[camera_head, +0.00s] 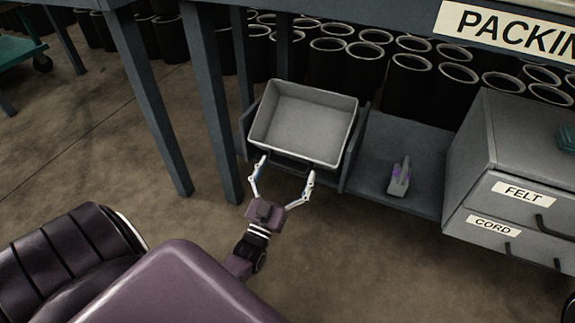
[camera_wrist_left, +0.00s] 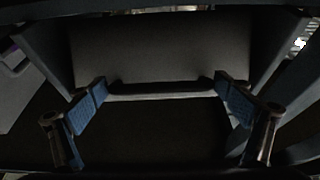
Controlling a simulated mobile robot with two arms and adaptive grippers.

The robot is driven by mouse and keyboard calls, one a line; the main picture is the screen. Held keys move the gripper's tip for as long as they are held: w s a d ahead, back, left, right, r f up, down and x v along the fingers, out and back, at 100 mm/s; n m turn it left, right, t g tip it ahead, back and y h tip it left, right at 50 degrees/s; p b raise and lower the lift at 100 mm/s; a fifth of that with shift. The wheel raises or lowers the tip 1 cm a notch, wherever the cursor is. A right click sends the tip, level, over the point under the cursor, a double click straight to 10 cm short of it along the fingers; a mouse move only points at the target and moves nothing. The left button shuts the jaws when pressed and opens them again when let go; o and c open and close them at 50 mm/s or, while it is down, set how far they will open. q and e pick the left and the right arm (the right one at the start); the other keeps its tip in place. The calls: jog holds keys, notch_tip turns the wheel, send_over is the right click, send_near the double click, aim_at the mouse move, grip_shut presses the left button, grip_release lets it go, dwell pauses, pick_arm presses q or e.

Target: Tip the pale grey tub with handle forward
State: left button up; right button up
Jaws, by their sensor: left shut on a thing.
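The pale grey tub (camera_head: 302,122) sits in a bay of the low shelf under the bench, its open top facing up, and it looks empty. I cannot tell whether it is tilted. Its dark handle (camera_head: 290,160) runs along the near side and also shows in the left wrist view (camera_wrist_left: 160,87), against the tub's pale grey wall (camera_wrist_left: 160,50). My left gripper (camera_head: 286,168) is shut on the handle, with its fingers spread wide at the two ends. These blue-padded fingers also show in the left wrist view (camera_wrist_left: 160,92). My right gripper is not in view.
Upright dividers flank the tub; the right one (camera_head: 354,148) is close. A small grey and purple object (camera_head: 400,178) stands on the shelf (camera_head: 375,186) to the right. A drawer cabinet (camera_head: 500,185) stands beyond it. Bench legs (camera_head: 212,110) rise at left. Black bins (camera_head: 365,70) stand behind.

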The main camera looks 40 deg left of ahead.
pick_arm(q)
jog(key=shift+d+f, duration=0.25)
jog(key=shift+f, duration=0.3)
jog(key=o, duration=1.3)
jog(key=shift+w+f, duration=0.1)
notch_tip(320, 180, up, 10)
jog(key=shift+a+r, duration=0.1)
